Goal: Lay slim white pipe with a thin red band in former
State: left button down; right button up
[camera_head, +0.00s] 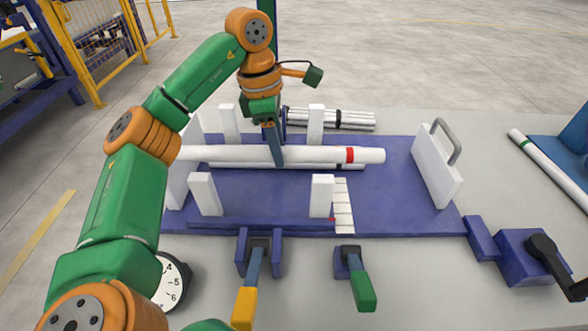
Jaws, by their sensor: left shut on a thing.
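My left gripper (275,152) is shut on a white pipe with a red band (315,154), around the pipe's middle. The pipe lies roughly level across the picture, its red band near the right end. The former is a blue base plate (400,205) with white upright posts (321,195). The held pipe is between the front and rear posts. Thinner white pipes (300,167) show just below it in the former, one with a dark band. I cannot tell whether the held pipe touches them. My right gripper is not in view.
A white end plate with a grey handle (437,165) stands at the right of the base. Silver pipes with a black band (330,118) lie behind. A white pipe with a green band (550,168) lies far right. Toggle levers (363,290) and a dial (170,282) are in front.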

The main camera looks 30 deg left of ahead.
aim_at(284, 200)
pick_arm(q)
notch_tip(284, 200, down, 2)
jog(key=shift+f+b, duration=0.1)
jog(key=shift+b, duration=0.35)
jog(key=shift+d+f+b, duration=0.15)
jog(key=shift+b, duration=0.15)
notch_tip(284, 200, down, 10)
jog(key=shift+s+r, duration=0.1)
jog(key=shift+b, duration=0.35)
jog(key=c, duration=0.5)
grip_release()
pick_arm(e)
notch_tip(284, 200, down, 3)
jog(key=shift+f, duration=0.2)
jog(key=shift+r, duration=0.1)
pick_arm(q)
jog(key=r, duration=0.4)
jog(key=a+r+p, duration=0.1)
jog(key=r, duration=0.3)
jog(key=s+r, duration=0.1)
jog(key=r, duration=0.3)
jog(key=shift+a, duration=0.25)
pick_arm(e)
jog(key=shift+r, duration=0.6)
